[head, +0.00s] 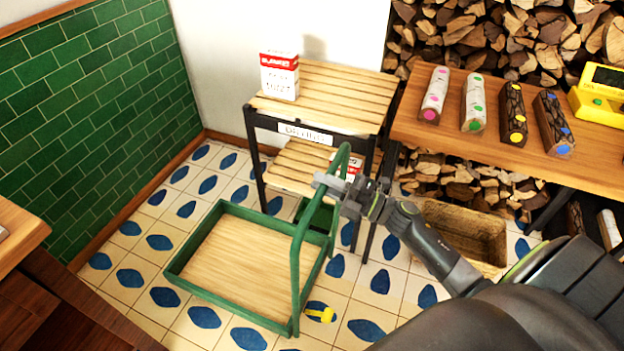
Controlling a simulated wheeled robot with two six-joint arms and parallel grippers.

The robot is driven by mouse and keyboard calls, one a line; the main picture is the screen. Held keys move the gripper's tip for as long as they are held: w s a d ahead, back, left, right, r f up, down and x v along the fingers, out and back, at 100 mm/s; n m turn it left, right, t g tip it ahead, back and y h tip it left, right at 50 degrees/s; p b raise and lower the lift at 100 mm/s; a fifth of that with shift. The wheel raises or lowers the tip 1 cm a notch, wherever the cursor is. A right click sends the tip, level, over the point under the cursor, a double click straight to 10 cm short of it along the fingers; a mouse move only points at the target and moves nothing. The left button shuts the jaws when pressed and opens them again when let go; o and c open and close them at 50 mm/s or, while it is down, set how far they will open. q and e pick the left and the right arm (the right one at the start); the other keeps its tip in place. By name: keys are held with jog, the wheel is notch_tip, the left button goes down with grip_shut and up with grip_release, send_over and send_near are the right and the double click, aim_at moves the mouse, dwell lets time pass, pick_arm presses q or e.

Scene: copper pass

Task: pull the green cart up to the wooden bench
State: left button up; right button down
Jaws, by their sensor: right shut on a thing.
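My left gripper is not in view. A wooden bench top (455,122) with several short logs on it is at the right, apart from the cart. A brown wooden piece of furniture (70,300) stands at the lower left; I cannot tell which one is the task's bench.
A slatted shelf stand (345,112) with a white-and-red box (279,77) stands right behind the cart. A wooden crate (462,230) sits on the floor at right. A small yellow thing (322,315) is by the handle's foot. Tiled floor is free left of the cart.

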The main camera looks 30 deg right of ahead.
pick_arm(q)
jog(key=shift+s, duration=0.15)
pick_arm(e)
jog(key=shift+v, duration=0.85)
jog(key=c, duration=1.3)
grip_release()
jog(key=shift+r, duration=0.1)
pick_arm(q)
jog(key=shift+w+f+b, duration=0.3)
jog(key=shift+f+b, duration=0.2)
jog(key=shift+b, duration=0.55)
pick_arm(e)
jog(key=v, duration=1.7)
jog(key=shift+s+d, duration=0.15)
jog(key=shift+s, duration=0.05)
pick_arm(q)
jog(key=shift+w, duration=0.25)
